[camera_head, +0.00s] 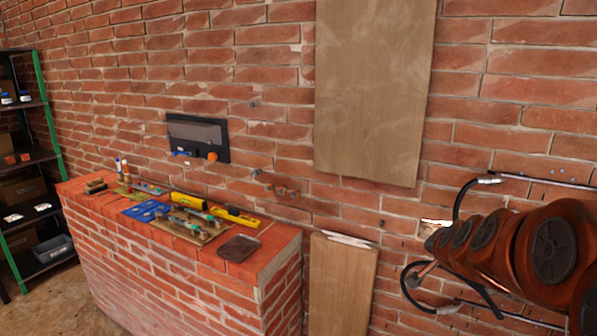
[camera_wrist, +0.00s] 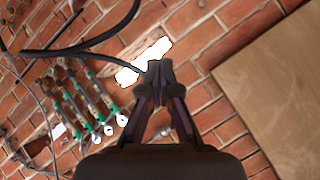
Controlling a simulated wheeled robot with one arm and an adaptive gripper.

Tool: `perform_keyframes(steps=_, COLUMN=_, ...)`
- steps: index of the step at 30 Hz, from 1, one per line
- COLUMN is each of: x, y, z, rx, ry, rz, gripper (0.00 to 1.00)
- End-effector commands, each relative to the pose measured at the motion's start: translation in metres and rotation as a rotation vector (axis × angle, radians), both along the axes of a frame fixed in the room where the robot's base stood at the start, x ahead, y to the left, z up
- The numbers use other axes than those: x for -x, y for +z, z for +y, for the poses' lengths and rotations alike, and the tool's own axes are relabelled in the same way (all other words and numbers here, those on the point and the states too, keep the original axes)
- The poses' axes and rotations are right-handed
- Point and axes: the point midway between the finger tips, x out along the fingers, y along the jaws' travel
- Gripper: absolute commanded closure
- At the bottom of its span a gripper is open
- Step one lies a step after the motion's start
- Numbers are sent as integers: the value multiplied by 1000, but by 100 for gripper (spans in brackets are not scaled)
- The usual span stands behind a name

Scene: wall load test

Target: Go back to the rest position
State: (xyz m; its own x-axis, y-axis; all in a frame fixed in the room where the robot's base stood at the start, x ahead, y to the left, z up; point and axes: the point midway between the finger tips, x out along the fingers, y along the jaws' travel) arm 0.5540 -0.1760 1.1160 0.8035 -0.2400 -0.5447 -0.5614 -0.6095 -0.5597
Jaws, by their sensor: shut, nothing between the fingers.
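My gripper (camera_wrist: 158,72) shows in the wrist view with its two dark fingers closed together at the tips and nothing between them. Behind it are the red brick wall and a bright white patch. In the head view my orange-brown arm reaches in from the right edge, in front of the brick wall. The gripper itself cannot be made out clearly there. A large wooden board (camera_head: 372,85) is on the wall to the left of my arm. A wooden board also shows at the right of the wrist view (camera_wrist: 275,100), apart from the fingers.
A brick counter (camera_head: 180,285) at the left bears several tools, a yellow level (camera_head: 235,216) and a dark tray (camera_head: 239,248). A black wall holder (camera_head: 197,133) hangs above it. A second board (camera_head: 341,285) stands below the large one. Shelving (camera_head: 45,130) stands far left.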

Motion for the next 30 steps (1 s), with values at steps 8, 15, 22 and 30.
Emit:
perform_keyframes(steps=8, x=91, y=-59, z=126, rx=28, ry=408, rz=375, gripper=100)
perform_keyframes(steps=15, x=210, y=-97, z=178, rx=85, ry=703, rz=723, gripper=100)
perform_keyframes(steps=22, x=319, y=-112, z=183, rx=135, ry=896, rz=1026, gripper=100)
perform_keyframes(steps=30, x=364, y=-112, z=176, rx=156, ry=962, rz=1157, gripper=100)
